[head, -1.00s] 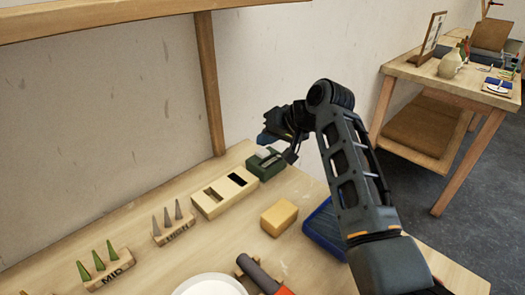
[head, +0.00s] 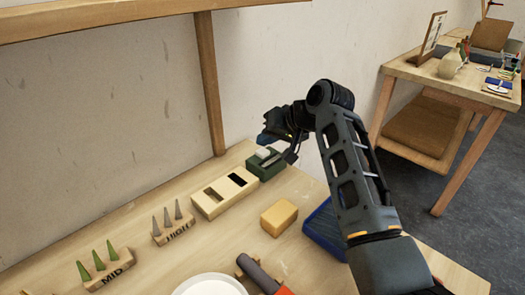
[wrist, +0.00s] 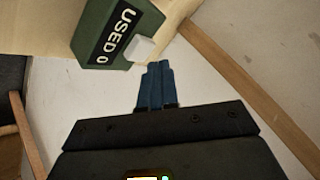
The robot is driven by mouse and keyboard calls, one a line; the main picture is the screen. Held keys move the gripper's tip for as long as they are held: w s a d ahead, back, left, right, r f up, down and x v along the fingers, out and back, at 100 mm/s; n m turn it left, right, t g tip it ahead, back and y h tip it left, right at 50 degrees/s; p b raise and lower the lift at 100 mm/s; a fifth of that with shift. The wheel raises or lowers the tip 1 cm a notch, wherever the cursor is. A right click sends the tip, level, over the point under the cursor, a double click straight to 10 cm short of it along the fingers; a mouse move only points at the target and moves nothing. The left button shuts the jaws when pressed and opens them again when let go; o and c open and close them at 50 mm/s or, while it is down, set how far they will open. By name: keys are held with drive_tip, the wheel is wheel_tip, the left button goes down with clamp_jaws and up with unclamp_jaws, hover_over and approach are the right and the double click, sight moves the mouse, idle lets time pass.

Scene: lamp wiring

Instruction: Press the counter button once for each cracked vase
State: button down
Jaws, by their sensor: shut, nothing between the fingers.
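The counter is a green box (head: 268,167) at the back edge of the near bench, with a white button (head: 263,152) on top. In the wrist view the box (wrist: 92,28) has a black label reading "USED 0", and the button (wrist: 140,48) sticks out from it. My gripper (wrist: 158,66) is shut and empty, its blue fingertips close to the button but apart from it. In the head view my gripper (head: 266,138) is just above the counter. A pale vase (head: 450,65) stands on the far table; cracks cannot be made out at this size.
A wooden block with two slots (head: 209,205) stands beside the counter. A yellow block (head: 279,217), blue tray (head: 323,232), white plate (head: 209,286) and racks of cones marked HIGH (head: 177,234) and MID (head: 112,272) share the bench. A wooden post (head: 210,85) rises behind it.

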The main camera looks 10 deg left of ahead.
sight(266, 152)
drive_tip(key=shift+f, duration=0.15)
drive_tip(key=shift+f, duration=0.2)
drive_tip(key=shift+f, duration=0.55)
idle(0.7)
idle(0.3)
drive_tip(key=shift+r+p, duration=0.75)
drive_tip(key=shift+r, duration=0.2)
wheel_tip(266, 152, up, 5)
drive_tip(key=p, duration=0.4)
idle(2.4)
